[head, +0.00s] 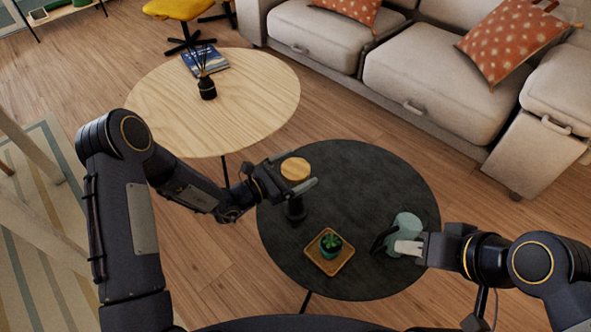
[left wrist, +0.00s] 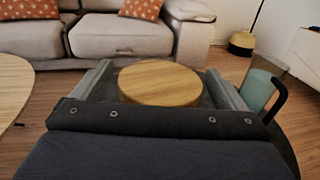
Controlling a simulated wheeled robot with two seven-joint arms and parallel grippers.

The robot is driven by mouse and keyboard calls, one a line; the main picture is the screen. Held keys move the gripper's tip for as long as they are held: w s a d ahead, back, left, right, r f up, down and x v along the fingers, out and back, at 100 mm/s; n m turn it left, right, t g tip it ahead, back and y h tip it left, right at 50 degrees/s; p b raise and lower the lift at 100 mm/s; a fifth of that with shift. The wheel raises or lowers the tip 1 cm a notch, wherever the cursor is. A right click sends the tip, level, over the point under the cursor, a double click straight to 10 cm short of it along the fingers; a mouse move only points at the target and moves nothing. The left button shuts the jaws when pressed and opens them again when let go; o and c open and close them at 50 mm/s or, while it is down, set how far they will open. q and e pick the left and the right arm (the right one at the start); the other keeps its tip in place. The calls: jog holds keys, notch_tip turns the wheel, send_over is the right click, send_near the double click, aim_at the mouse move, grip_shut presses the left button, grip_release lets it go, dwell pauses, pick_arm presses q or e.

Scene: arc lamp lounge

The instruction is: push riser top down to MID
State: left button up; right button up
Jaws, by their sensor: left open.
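The riser has a round wooden top (head: 295,168) on a dark post (head: 295,208) standing on the dark round table (head: 385,180). My left gripper (head: 295,178) is open, with its fingers spread to either side of the wooden top. In the left wrist view the wooden top (left wrist: 160,82) lies between the two open fingers; whether they touch it I cannot tell. The MID mark is not visible. My right gripper (head: 400,247) is at the teal mug (head: 408,222), its pale fingers near the dark handle. Whether it grips anything is unclear.
A small potted plant (head: 330,244) on a square wooden tray (head: 314,252) stands in front of the riser. A pale wooden table (head: 250,90) holds a reed diffuser (head: 207,86) and a book (head: 212,60). A sofa (head: 420,85) stands behind the dark table.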

aim_at(295, 179)
pick_arm(q)
jog(key=shift+d, duration=0.1)
jog(key=c, duration=1.4)
notch_tip(295, 179, down, 4)
jog(key=b, duration=0.3)
jog(key=shift+f, duration=0.15)
jog(key=o, duration=1.4)
jog(key=p+v, duration=0.1)
jog(key=v, duration=0.6)
jog(key=shift+s+a, duration=0.2)
jog(key=shift+a, duration=0.15)
